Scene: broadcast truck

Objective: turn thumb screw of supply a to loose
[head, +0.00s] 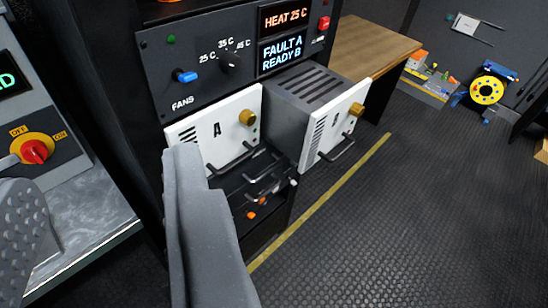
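Supply A (215,143) is a white-fronted module with a black letter A, on the left below the control panel. Its brass thumb screw (247,117) sits at the upper right of that front; I cannot tell from here whether it is tight or loose. A handle (237,160) is at its lower edge. My gripper (100,172) is open and empty, its two grey fingers wide apart at the left and centre. The nearer centre finger overlaps the lower left corner of supply A in the picture. Neither finger is seen touching the screw.
A second white-fronted module (333,124) with its own brass screw (356,109) stands out of the rack to the right. The panel (160,62) above has a blue FANS switch, a temperature knob and displays. A red rotary switch (35,150) is left. Open floor (400,220) is right.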

